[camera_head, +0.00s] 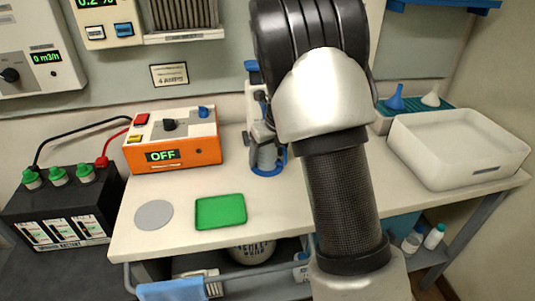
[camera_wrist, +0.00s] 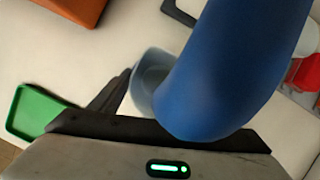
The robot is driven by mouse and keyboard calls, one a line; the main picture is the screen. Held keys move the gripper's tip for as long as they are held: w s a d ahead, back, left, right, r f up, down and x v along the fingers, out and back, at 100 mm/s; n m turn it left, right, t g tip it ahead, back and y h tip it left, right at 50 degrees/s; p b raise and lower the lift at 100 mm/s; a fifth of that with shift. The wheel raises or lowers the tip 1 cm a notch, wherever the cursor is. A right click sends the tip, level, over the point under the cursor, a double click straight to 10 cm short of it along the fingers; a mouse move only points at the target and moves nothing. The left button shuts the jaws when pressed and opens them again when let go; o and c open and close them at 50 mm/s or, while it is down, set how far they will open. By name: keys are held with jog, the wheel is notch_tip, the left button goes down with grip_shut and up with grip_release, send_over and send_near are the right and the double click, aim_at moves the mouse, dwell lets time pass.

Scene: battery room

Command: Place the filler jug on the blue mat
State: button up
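My gripper (camera_head: 262,128) points down beside the orange unit, partly hidden behind my arm. A large, blurred blue part (camera_wrist: 225,70), which looks like part of the filler jug, fills much of the wrist view. A pale, cup-like part (camera_wrist: 150,75) shows beside it, against one dark finger (camera_wrist: 108,93); the other finger is hidden. My gripper appears shut on the jug. In the head view, a grey-blue body (camera_head: 267,155) shows below my gripper, with a blue rim (camera_head: 270,172) around its foot. I cannot tell whether this rim is the blue mat or part of the jug.
The orange unit (camera_head: 180,150) reading OFF stands left, behind a green tray (camera_head: 220,211) and a grey disc (camera_head: 153,215). A white bin (camera_head: 460,165) and funnels (camera_head: 396,97) are at the right. A black battery (camera_head: 65,205) stands at far left.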

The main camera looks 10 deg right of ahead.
jog(key=p+v, duration=0.3)
jog(key=v, duration=0.9)
jog(key=s+a+r+n+y, duration=0.1)
jog(key=s+r+n, duration=0.4)
jog(key=s+n, duration=0.2)
jog(key=s+a+r+n, duration=0.1)
jog(key=s+r+n, duration=0.3)
jog(key=s+n, duration=0.3)
jog(key=s+n+t+h, duration=0.1)
jog(key=s+n+h, duration=0.1)
jog(key=s+n, duration=1.3)
jog(key=n, duration=0.3)
jog(key=shift+s+d+r+t, duration=0.3)
jog(key=shift+s+r, duration=0.05)
jog(key=shift+r, duration=0.05)
